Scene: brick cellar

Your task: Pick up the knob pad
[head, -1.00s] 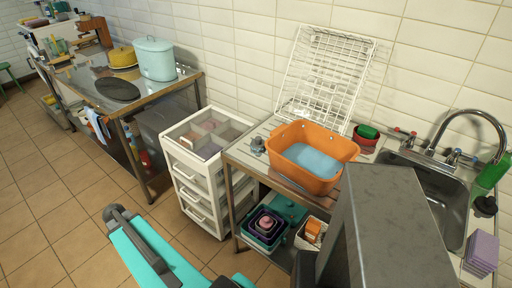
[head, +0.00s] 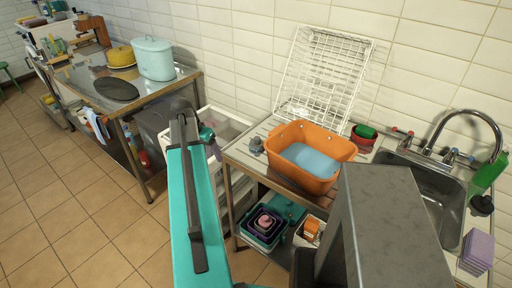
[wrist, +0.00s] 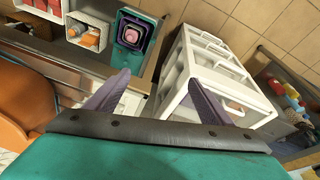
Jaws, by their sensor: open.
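No thing shows clearly as the knob pad. A small grey knobbed object (head: 257,146) on the drainboard, left of the orange tub (head: 335,180), may be it. A dark knobbed object (head: 482,205) at the sink's right edge is another possibility; both are too small to tell. My gripper (wrist: 155,95) is open and empty in the wrist view, its two purple fingers spread apart. In the head view my teal arm reaches over the white drawer unit (head: 205,117), left of the grey object and apart from it; the fingertips are mostly hidden.
A white wire rack (head: 325,70) leans on the wall behind the tub. A red bowl (head: 363,138), the sink (head: 440,195) and purple sponges (head: 477,250) are to the right. Nested boxes (head: 263,225) stand on the lower shelf. The floor at left is clear.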

